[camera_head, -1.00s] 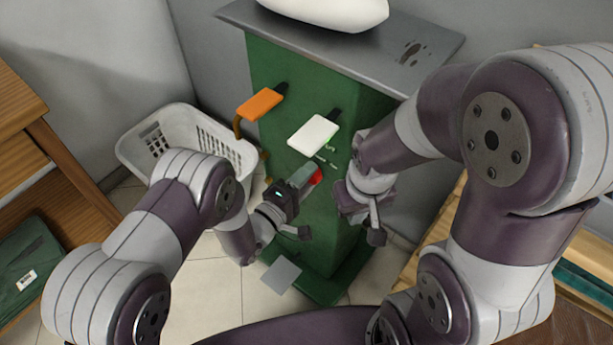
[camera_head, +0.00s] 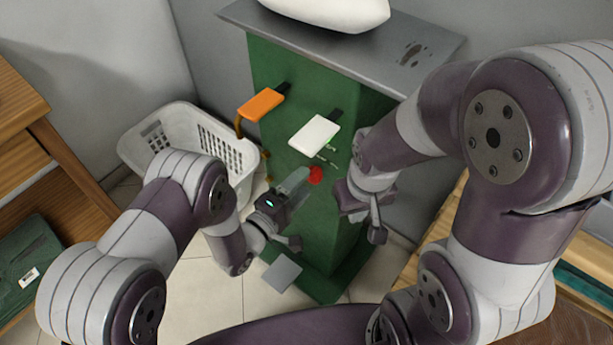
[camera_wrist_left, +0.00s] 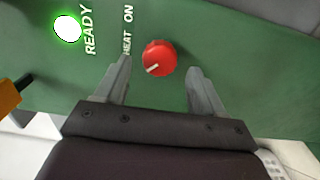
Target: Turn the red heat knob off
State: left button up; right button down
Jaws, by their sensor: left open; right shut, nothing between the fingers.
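The red heat knob (camera_head: 316,175) sits on the front of the green cabinet (camera_head: 290,60). In the left wrist view the knob (camera_wrist_left: 159,58) is round, with a white mark toward its lower left, beside the words HEAT ON. My left gripper (camera_head: 300,208) is open and just in front of the panel. In its wrist view the knob lies between the two fingertips (camera_wrist_left: 158,68), with clear gaps on both sides. My right gripper (camera_head: 366,217) is shut and empty, to the right of the knob in the head view.
A lit READY lamp (camera_wrist_left: 67,28) shows in the wrist view. A white laundry basket (camera_head: 165,118) stands left of the cabinet. A grey pedal (camera_head: 282,273) is near the floor.

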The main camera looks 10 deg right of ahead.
pick_arm(q)
jog(key=p+v, duration=0.1)
jog(key=v, duration=0.8)
jog(key=shift+s+a, duration=0.3)
